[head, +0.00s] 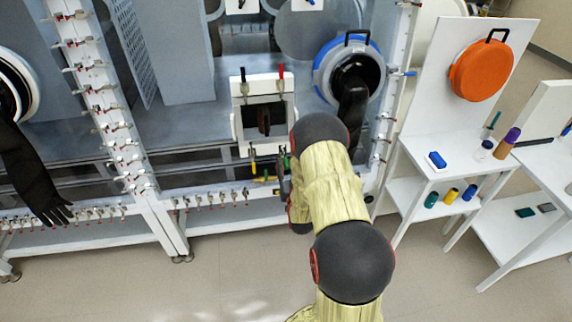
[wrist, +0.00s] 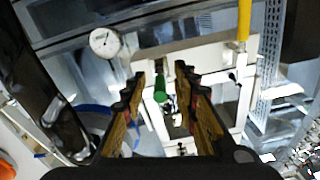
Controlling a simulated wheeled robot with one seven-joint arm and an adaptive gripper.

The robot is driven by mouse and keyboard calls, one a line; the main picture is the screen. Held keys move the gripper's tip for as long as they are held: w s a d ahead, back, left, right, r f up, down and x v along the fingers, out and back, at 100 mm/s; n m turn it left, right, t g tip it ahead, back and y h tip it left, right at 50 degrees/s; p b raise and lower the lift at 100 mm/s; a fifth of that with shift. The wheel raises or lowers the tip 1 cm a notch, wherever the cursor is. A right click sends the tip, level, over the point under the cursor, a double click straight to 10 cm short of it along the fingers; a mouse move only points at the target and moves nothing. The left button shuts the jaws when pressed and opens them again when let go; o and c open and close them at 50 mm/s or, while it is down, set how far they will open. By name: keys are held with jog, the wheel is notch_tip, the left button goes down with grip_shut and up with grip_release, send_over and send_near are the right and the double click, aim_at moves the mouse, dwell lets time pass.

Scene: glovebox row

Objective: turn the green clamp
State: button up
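The green clamp (wrist: 160,90) has a green handle and shows between the two fingers of my gripper (wrist: 160,78) in the wrist view. There is a gap on both sides of the handle, so the gripper is open around its line of sight. I cannot tell whether the handle is fully between the fingertips or still beyond them. In the head view my gripper (head: 283,178) is at the lower right of the white square door frame (head: 237,125), and the green clamp is mostly hidden by my arm.
A yellow-handled clamp (head: 253,162) is at the frame's lower left, with black (head: 243,75) and red (head: 281,72) ones above. A round blue-rimmed port (head: 322,75) with a black glove (head: 353,108) hangs close to my arm. A white shelf (head: 415,152) stands right.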

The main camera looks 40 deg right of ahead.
grip_shut()
dwell(0.9)
